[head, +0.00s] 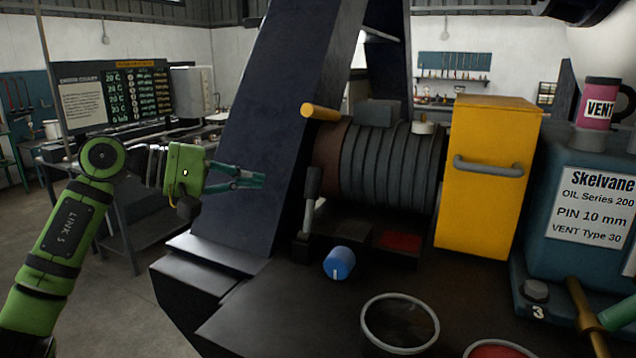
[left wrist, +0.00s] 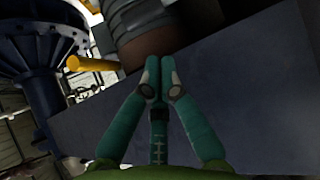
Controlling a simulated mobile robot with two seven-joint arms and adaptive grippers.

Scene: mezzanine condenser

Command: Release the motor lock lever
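The motor (head: 390,170) is a dark ribbed cylinder on the bench, left of a yellow box. A dark grey upright lever (head: 311,190) stands at its left front. A yellow-tipped handle (head: 320,112) sticks out at its upper left; a yellow bar, seemingly the same handle, shows in the left wrist view (left wrist: 92,64). I cannot tell for sure which is the lock lever. My left gripper (head: 263,181) is left of both, in front of the dark slanted beam, touching neither. Its teal fingers come together at the tips in the left wrist view (left wrist: 160,66), with nothing between them.
The dark slanted beam (head: 275,110) stands behind my left gripper. A blue knob (head: 339,263) and a round dish (head: 400,322) are on the bench front. The yellow box (head: 488,200) and the blue Skelvane unit (head: 545,225) stand to the right. Floor is open at left.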

